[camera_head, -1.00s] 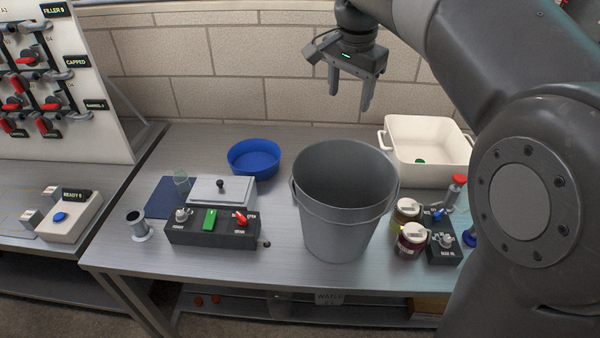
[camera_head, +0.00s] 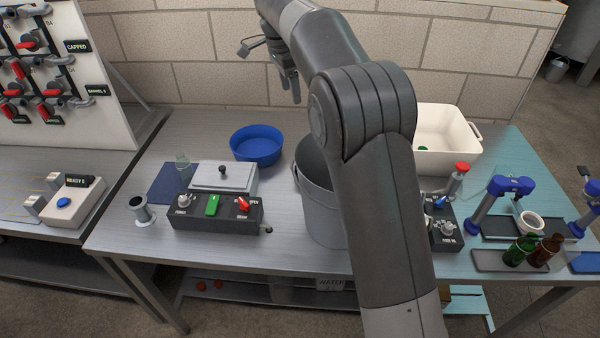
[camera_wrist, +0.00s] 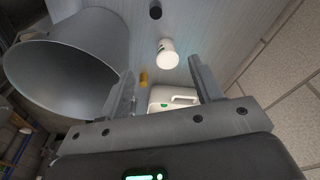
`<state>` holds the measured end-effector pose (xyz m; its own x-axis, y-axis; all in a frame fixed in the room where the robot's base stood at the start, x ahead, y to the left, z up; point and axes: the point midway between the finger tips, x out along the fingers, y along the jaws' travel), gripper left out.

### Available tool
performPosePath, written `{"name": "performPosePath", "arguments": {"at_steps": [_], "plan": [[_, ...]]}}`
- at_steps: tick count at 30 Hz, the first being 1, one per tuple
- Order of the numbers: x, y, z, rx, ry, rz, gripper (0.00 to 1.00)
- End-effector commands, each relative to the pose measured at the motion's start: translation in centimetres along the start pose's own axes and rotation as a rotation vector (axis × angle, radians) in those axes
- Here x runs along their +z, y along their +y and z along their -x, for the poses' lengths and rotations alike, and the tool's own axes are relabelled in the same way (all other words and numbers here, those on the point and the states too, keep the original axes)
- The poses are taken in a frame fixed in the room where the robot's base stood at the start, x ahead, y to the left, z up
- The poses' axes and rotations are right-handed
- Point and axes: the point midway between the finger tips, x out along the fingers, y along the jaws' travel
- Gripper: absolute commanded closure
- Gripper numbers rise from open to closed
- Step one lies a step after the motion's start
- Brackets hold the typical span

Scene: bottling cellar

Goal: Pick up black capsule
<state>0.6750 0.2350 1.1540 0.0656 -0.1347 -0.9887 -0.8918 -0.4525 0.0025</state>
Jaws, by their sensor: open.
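My gripper (camera_head: 289,92) is open and empty, high above the back of the table near the wall, between the blue bowl and the grey bucket. In the wrist view its two fingers (camera_wrist: 160,76) stand apart with nothing between them. In that view a small dark round-ended piece (camera_wrist: 155,12) lies on the table at the top edge, beyond the fingertips. It may be the black capsule; it is too small to be sure. A white cup-like piece (camera_wrist: 168,52) lies nearer the fingers. No black capsule can be made out in the head view, where my arm and the bucket hide part of the table.
The grey bucket (camera_head: 321,205) stands mid-table, partly behind my arm. The blue bowl (camera_head: 257,143) is left of it, and a black control box (camera_head: 216,219) sits in front. A white tub (camera_head: 452,160) stands at the back right. Bottle equipment (camera_head: 500,190) fills the right side.

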Motion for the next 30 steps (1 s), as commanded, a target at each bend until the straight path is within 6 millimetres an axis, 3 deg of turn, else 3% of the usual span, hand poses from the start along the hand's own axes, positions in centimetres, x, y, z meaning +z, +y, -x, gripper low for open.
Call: {"name": "performPosePath", "arguments": {"at_steps": [8, 16, 27, 30], "plan": [[0.9, 0.2, -6.8, 0.003, -0.001, 0.001, 0.41], [2.3, 0.2, -16.2, 0.004, 0.000, 0.001, 0.41], [2.6, 0.1, -22.2, 0.001, -0.001, 0.002, 0.41], [2.5, 0.1, -23.1, -0.002, -0.001, 0.001, 0.41]]}}
